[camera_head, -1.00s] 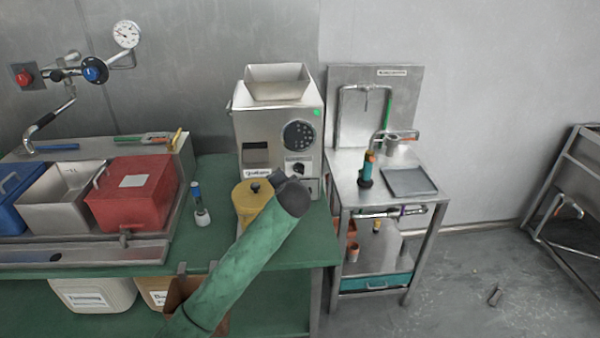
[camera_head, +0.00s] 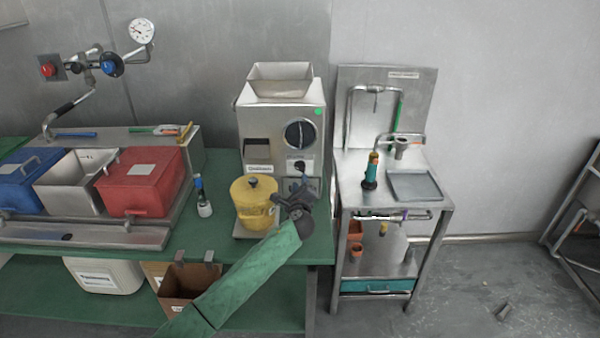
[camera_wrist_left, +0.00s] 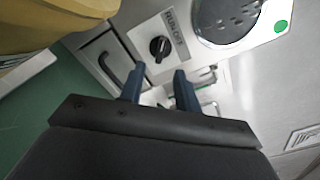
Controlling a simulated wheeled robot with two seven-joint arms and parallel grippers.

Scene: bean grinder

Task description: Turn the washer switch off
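A steel grinder (camera_head: 282,115) stands at the right end of the green bench, with a small black rotary switch (camera_head: 299,166) low on its front. My left gripper (camera_head: 293,190) is in front of the grinder, below the switch. In the left wrist view its two blue fingers (camera_wrist_left: 158,82) are apart and empty, with the switch just beyond them and no visible contact. My right gripper is not in view.
A yellow lidded container (camera_head: 252,206) stands close left of my gripper. A red box (camera_head: 140,182) and a blue wall knob (camera_head: 112,65) are at the left. A steel washing stand (camera_head: 410,212) is right of the grinder. Drawer-like handles (camera_wrist_left: 110,66) lie near the fingers.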

